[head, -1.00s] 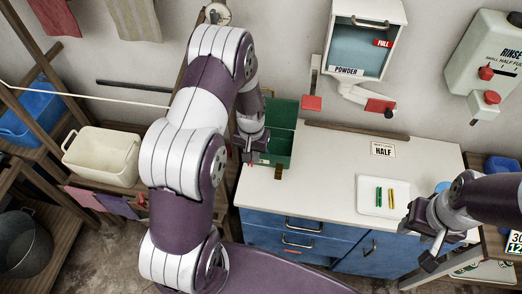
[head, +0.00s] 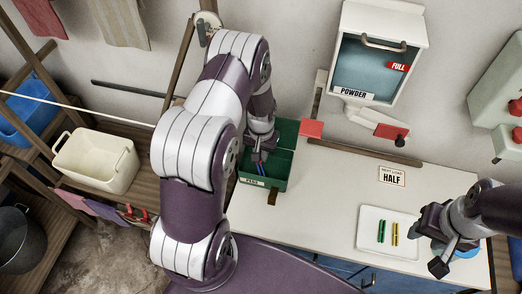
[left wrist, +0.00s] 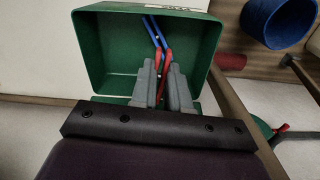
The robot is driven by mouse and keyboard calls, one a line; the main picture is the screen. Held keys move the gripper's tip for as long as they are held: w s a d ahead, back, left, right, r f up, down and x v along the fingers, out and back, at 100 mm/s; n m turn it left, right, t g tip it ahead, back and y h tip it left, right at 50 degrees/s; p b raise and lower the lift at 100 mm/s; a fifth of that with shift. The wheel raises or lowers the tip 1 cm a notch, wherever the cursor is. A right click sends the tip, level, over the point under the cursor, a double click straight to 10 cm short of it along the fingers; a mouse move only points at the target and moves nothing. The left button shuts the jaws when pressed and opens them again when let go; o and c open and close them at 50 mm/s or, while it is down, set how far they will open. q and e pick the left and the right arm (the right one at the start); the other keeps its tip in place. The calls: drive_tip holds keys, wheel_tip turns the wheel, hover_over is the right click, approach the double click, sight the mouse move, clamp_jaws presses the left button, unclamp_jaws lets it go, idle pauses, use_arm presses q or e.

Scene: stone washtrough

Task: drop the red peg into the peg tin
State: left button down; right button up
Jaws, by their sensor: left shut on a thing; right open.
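The green peg tin (head: 281,184), with a small label on its front, stands at the left end of the white counter, its lid raised behind. My left gripper (head: 261,157) is over the tin's opening, pointing down. In the left wrist view its fingers (left wrist: 163,90) are shut on the red peg (left wrist: 165,63), which is tilted and appears inside the tin's outline (left wrist: 88,50). A blue peg (left wrist: 152,32) is in the tin, just beyond the red peg; I cannot tell whether they touch. In the head view the red peg is not clear. My right gripper (head: 436,245) is open and empty over the counter's right end.
A white tray (head: 372,216) with a green peg (head: 381,231) and a yellow peg (head: 395,234) lies left of my right gripper. The powder box (head: 378,55) hangs on the wall behind. A cream basket (head: 97,160) stands left. The counter's middle is clear.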

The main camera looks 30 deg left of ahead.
use_arm(q)
drive_tip(key=shift+w+f, duration=0.2)
drive_tip(key=shift+f, duration=0.3)
drive_tip(key=shift+s+r, duration=0.1)
drive_tip(key=shift+r, duration=0.05)
drive_tip(key=c, duration=1)
unclamp_jaws()
drive_tip(key=shift+s+r, duration=0.1)
drive_tip(key=shift+s, duration=0.15)
drive_tip(key=shift+c, duration=0.2)
drive_tip(key=shift+w, duration=0.25)
drive_tip(key=shift+r, duration=0.25)
wheel_tip(320, 180, up, 12)
drive_tip(key=b, duration=0.3)
use_arm(e)
wheel_tip(320, 180, down, 4)
drive_tip(key=shift+r, duration=0.25)
